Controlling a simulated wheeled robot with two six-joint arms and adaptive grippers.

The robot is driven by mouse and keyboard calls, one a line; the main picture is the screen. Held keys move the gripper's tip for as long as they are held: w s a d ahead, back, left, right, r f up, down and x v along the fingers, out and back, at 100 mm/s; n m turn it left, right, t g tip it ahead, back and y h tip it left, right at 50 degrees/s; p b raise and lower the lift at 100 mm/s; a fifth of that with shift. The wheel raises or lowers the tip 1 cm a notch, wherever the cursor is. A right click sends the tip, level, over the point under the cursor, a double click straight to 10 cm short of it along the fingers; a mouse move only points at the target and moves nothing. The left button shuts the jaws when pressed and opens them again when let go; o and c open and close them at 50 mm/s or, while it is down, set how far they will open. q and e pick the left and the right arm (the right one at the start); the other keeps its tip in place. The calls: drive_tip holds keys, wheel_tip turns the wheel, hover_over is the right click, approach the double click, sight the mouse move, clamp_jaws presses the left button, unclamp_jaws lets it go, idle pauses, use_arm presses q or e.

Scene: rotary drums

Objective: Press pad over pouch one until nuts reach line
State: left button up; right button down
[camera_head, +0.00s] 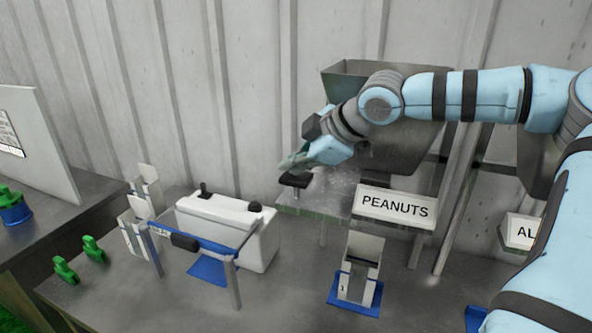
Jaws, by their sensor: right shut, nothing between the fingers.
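My right gripper (291,163) reaches in from the right, in front of the peanut hopper, with its fingers shut and empty. A small black pad (295,180) is just below its fingertips; I cannot tell whether they touch. Pouch one (361,262) stands upright in a blue-based holder (352,307) marked 1, in front of the PEANUTS sign (395,207). The nuts and the fill line inside the pouch are too small to make out. My left gripper is not in view.
The grey hopper (345,88) stands at the back, partly hidden by my right arm. A white sealing machine (262,245) with a blue bar is left of the pouch. Green clips (66,269) lie at left. An "AL" sign (520,232) is at right.

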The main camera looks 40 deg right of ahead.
sight(295, 177)
drive_tip(key=shift+f+b, duration=0.35)
drive_tip(key=shift+f, duration=0.45)
idle(0.4)
drive_tip(key=shift+r+p, duration=2.1)
drive_tip(key=shift+p, duration=0.75)
wheel_tip(295, 177, up, 3)
drive_tip(key=p, duration=0.3)
drive_tip(key=shift+f, duration=0.15)
drive_tip(key=shift+w+r+p, duration=0.1)
drive_tip(key=shift+r+p, duration=0.15)
drive_tip(key=shift+p, duration=0.05)
drive_tip(key=shift+r, duration=0.9)
